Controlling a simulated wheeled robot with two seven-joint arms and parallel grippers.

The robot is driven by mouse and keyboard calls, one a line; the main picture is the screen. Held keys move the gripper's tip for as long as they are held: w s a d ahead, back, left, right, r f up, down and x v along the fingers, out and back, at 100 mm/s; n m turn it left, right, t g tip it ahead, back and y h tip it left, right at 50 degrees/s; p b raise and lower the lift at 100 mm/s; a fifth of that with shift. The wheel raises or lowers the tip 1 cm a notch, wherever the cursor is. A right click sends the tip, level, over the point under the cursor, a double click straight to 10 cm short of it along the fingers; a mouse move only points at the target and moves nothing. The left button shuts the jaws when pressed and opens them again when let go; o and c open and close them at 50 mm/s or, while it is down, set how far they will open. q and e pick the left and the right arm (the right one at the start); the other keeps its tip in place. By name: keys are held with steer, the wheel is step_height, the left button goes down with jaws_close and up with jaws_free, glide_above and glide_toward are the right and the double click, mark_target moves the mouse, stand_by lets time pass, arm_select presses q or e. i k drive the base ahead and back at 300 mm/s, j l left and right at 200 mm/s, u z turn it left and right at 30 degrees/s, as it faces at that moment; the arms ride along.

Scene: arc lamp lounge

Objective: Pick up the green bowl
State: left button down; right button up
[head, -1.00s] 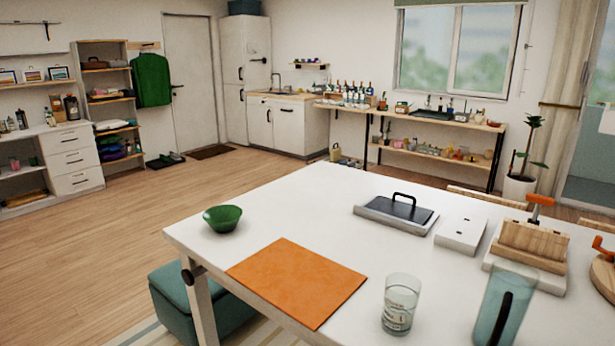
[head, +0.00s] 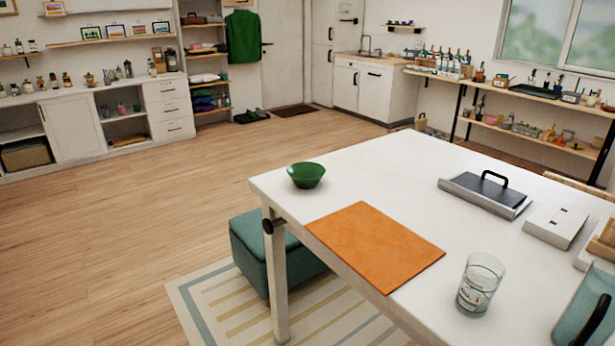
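The green bowl (head: 306,175) stands upright on the white table (head: 400,165), close to its far left corner. It looks empty, though its inside shows only in part. An orange mat (head: 375,245) lies on the table in front of the bowl and to its right, apart from it. Neither of my grippers shows in the head view.
A clear glass (head: 480,284) and a blue-green pitcher (head: 585,310) stand near the table's right front. A grey tray with a black handle (head: 487,193) lies farther back. A teal stool (head: 262,255) sits under the left edge. The wooden floor (head: 130,230) at left is clear.

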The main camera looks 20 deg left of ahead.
mark_target(305, 175)
steer(key=i+j, duration=0.15)
steer(key=j, duration=0.2)
steer(key=i+j, duration=0.2)
steer(key=j, duration=0.15)
steer(key=i+j, duration=0.15)
steer(key=j, duration=0.15)
steer(key=i+j, duration=0.2)
steer(key=j, duration=0.15)
steer(key=i+j, duration=0.15)
steer(key=j, duration=0.2)
steer(key=i+j+z, duration=0.1)
steer(key=j, duration=0.25)
steer(key=i, duration=0.1)
